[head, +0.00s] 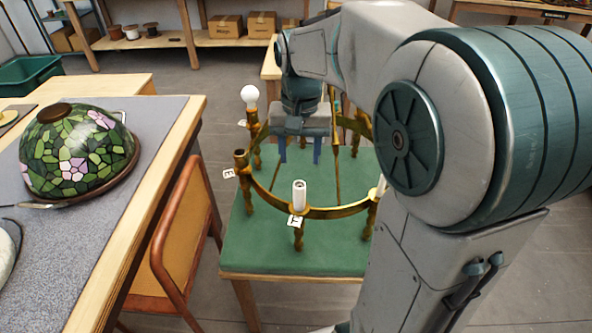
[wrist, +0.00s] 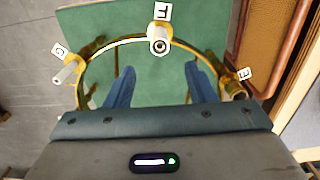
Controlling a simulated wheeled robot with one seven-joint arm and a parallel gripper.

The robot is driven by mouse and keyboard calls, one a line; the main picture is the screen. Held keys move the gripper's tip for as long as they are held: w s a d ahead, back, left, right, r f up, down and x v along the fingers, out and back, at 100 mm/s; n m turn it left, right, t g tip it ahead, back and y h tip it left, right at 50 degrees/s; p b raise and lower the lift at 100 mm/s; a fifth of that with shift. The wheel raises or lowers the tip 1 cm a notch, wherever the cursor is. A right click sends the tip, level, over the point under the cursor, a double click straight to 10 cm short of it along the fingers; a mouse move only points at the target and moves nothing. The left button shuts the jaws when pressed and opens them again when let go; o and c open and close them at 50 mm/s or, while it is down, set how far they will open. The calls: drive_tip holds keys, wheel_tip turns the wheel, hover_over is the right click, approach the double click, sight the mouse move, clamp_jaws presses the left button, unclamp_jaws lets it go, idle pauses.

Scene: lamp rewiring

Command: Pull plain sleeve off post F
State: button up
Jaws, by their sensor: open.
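Post F carries a white plain sleeve (head: 299,192), upright at the front of the brass ring (head: 335,212). Its tag F (head: 294,221) hangs just below the sleeve. In the wrist view the sleeve (wrist: 159,44) shows nearly end-on at the top middle, beside tag F (wrist: 162,13). My gripper (head: 300,158) is open and empty, its blue fingers pointing down over the inside of the ring, behind the sleeve in the head view. In the wrist view the fingers (wrist: 160,70) are spread apart, with the sleeve beyond their tips and not touched.
Post E (head: 240,158) is bare brass. Post G (wrist: 68,70) has a white sleeve. A white bulb (head: 250,95) stands on a post behind E. The ring stands on a green-topped table (head: 255,250). A chair (head: 180,225) and a bench with a stained-glass shade (head: 75,152) are left.

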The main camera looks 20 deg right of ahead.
sight(300, 186)
wheel_tip(300, 186, down, 12)
drive_tip(key=shift+f, duration=0.1)
drive_tip(key=shift+c, duration=0.3)
drive_tip(key=c, duration=1)
drive_tip(key=shift+r, duration=0.2)
drive_tip(key=shift+r+p, duration=3.8)
drive_tip(key=shift+r, duration=1.1)
